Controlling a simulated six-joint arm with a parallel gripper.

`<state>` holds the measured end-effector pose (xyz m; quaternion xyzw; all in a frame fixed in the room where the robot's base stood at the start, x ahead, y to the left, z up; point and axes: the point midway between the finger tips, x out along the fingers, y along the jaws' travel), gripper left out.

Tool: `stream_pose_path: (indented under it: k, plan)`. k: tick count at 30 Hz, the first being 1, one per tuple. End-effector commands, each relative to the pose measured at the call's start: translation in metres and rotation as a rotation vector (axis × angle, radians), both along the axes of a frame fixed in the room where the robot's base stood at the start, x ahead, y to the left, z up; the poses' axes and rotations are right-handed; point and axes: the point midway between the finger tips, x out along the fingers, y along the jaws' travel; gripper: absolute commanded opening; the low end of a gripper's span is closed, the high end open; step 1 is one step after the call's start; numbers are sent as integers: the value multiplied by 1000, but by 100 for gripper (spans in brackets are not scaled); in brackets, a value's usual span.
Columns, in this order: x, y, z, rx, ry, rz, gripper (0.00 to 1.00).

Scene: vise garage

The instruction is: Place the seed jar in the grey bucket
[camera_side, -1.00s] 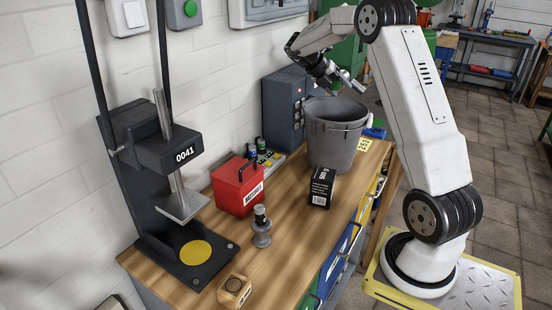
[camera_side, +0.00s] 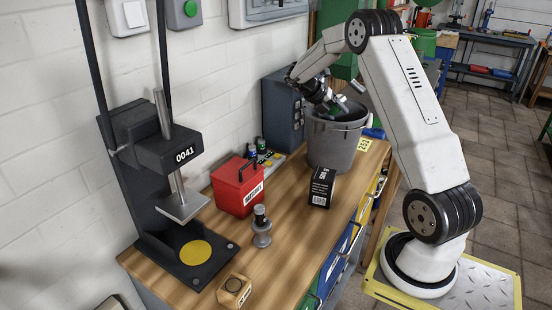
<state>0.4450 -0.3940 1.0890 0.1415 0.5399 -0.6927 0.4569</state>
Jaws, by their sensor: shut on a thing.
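The grey bucket (camera_side: 333,146) stands upright on the far part of the wooden bench. My gripper (camera_side: 335,106) points down at the bucket's mouth, with its fingertips at about rim height. It is shut on the seed jar (camera_side: 333,110), of which only a small green part shows between the fingers. The rest of the jar is hidden by the fingers and the bucket's rim. I cannot tell whether the jar touches the bucket.
A black box (camera_side: 321,187) stands in front of the bucket. A red toolbox (camera_side: 238,187), a grey metal part (camera_side: 261,228) and a small wooden block (camera_side: 234,291) are on the bench (camera_side: 205,292). A press (camera_side: 160,170) stands at left, a dark grey cabinet (camera_side: 282,108) behind.

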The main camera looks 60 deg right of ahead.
Motion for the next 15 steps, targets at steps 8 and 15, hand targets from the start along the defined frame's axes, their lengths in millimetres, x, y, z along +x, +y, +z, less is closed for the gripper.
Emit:
stream_pose_path:
  k: [8,15]
  plan:
    - [0,0,-8,0,0,0,8]
    - [0,0,-8,0,0,0,8]
